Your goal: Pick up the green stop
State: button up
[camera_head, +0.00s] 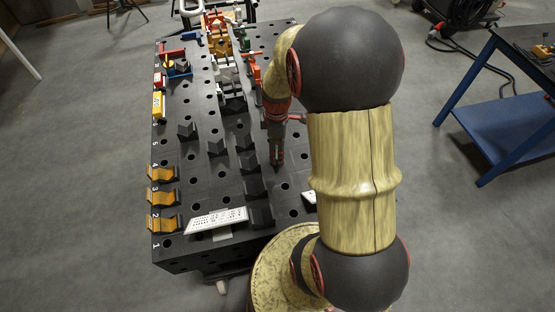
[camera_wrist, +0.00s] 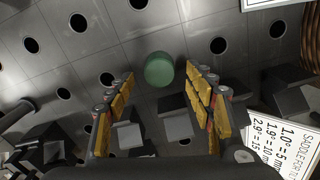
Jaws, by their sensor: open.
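The green stop (camera_wrist: 158,69) is a small round green piece on the dark perforated table top. In the wrist view it sits between the tips of my two yellow-padded fingers, with a gap visible on each side. My gripper (camera_wrist: 160,83) is open, holds nothing and points down at the table. In the head view my gripper (camera_head: 277,160) is over the right part of the table, and I cannot make out the green stop there.
Black V-shaped blocks (camera_head: 218,147) stand left of my gripper. Orange blocks (camera_head: 162,197) line the table's left edge. A white label plate (camera_head: 217,220) is at the front. Clamps and fixtures crowd the back. A blue cart (camera_head: 505,125) stands apart on the right.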

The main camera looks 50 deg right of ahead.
aim_at(277, 154)
notch_tip(277, 154, down, 5)
jog(key=shift+d+r+b, duration=0.1)
jog(key=shift+b, duration=0.7)
jog(key=shift+c, duration=0.4)
grip_shut()
